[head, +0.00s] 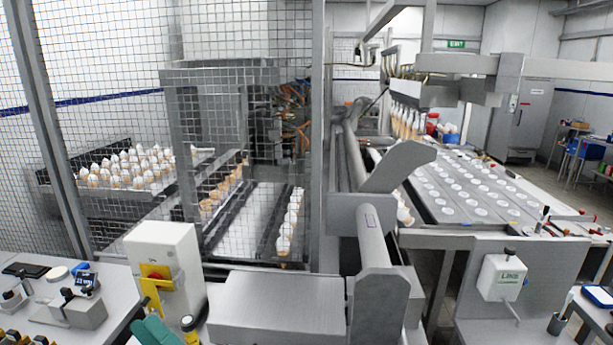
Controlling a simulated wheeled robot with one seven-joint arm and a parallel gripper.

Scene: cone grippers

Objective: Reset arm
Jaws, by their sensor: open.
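My arm and my gripper cannot be made out in the head view. The task names no other object. A row of cone grippers (408,90) hangs from the machine at the upper right, with cones (405,124) lined up under them. Whether each one holds its cone is too small to tell.
A wire mesh guard (100,110) fences off white-topped cones (125,168) at left. A grey metal frame (350,190) rises in the middle. A plate with round white spots (470,190) lies at right. A white box with a red-yellow switch (165,265) stands at front left.

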